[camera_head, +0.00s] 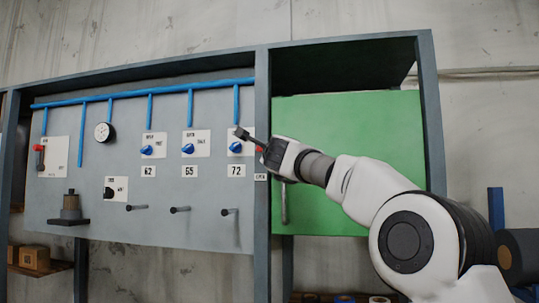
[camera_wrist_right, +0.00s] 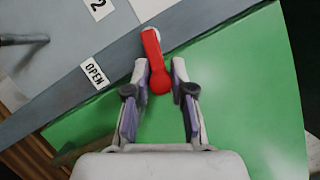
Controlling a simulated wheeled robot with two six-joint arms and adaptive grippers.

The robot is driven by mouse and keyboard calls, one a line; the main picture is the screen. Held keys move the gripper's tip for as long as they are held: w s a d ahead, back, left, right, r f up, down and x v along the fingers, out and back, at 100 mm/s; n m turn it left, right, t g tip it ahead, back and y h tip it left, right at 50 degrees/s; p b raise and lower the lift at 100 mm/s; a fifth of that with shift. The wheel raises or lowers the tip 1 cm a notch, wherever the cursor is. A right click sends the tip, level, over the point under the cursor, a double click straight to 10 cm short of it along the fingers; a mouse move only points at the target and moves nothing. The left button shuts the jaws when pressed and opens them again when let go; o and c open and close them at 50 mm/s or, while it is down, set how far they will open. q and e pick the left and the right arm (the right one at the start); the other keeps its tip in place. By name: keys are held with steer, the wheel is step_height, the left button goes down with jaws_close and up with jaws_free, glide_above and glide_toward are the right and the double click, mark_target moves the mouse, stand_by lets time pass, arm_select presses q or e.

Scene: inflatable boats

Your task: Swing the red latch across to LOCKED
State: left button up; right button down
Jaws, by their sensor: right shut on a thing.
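The red latch (camera_wrist_right: 155,60) is a short bar with a rounded end. In the wrist view it runs from a pale pivot on the grey post down over the edge of the green door (camera_wrist_right: 235,100). An OPEN label (camera_wrist_right: 95,74) is on the post beside it. My right gripper (camera_wrist_right: 160,75) is shut on the latch, with a finger on each side of its rounded end. In the head view a bit of the red latch (camera_head: 259,149) shows by my right gripper (camera_head: 256,146); the rest is hidden. My left gripper is not in view.
Left of the post is a grey panel (camera_head: 100,210) with blue pipes, blue knobs, a gauge (camera_head: 103,132) and several pegs. A red-handled switch (camera_head: 39,150) is at its far left. The green door (camera_head: 350,150) has a vertical handle (camera_head: 284,205) below my gripper.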

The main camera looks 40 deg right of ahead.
steer(key=shift+s+r+n+y, duration=0.1)
steer(key=shift+r+n+y, duration=0.25)
steer(key=shift+n, duration=0.4)
steer(key=shift+s+r+n+y, duration=0.15)
steer(key=shift+r+n, duration=0.25)
steer(key=shift+n, duration=0.35)
steer(key=shift+w, duration=0.1)
steer(key=c, duration=1)
jaws_free()
steer(key=shift+w+d+f, duration=0.1)
steer(key=shift+f+g, duration=0.1)
steer(key=shift+g, duration=0.2)
